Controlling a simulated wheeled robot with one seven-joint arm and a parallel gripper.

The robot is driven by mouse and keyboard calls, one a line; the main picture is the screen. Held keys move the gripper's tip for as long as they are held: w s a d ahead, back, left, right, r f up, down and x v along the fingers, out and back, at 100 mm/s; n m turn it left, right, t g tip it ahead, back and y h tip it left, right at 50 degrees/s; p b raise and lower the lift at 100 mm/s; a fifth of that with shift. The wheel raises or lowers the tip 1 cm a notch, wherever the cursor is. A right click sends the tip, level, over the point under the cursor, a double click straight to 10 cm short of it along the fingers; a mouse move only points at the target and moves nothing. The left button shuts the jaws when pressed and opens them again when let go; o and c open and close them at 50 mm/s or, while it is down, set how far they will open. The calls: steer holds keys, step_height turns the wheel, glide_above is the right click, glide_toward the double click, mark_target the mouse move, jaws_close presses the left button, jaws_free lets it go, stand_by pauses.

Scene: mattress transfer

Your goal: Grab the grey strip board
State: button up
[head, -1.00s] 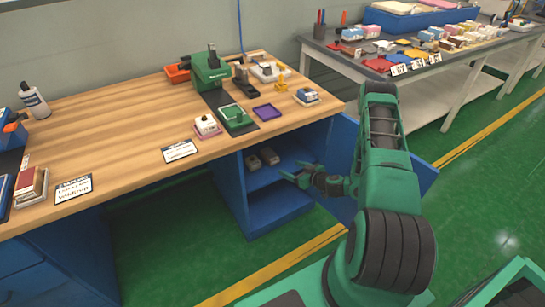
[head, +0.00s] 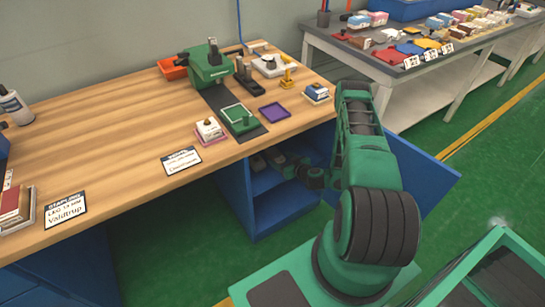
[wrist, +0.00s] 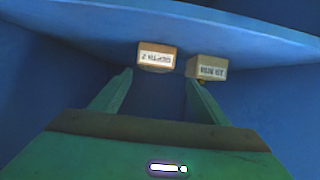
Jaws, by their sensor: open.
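My gripper (wrist: 158,78) is open and empty, reaching into the blue cabinet in the wrist view. Two small labelled blocks lie ahead of its fingertips. The tan block (wrist: 158,54) is between the lines of the fingers, and the greyer block (wrist: 206,68) is just beyond the right fingertip. I cannot tell which, if either, is the grey strip board.
The cabinet's blue door (head: 425,180) stands open to the right of my arm. The wooden worktop (head: 110,140) overhangs the opening and carries a green stapling machine (head: 207,66), a purple tray (head: 274,112) and label cards. A grey table (head: 345,40) stands at the back right.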

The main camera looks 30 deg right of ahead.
mark_target(277, 155)
steer(key=shift+w+d+f, duration=0.2)
steer(key=shift+w+f, duration=0.05)
steer(key=shift+w, duration=0.25)
steer(key=shift+w+d+f, duration=0.2)
steer(key=shift+w, duration=0.25)
steer(key=shift+x, duration=2.5)
steer(key=shift+s+d+f, duration=0.1)
steer(key=shift+d+f, duration=0.05)
steer(key=shift+f, duration=0.05)
steer(key=c, duration=1.2)
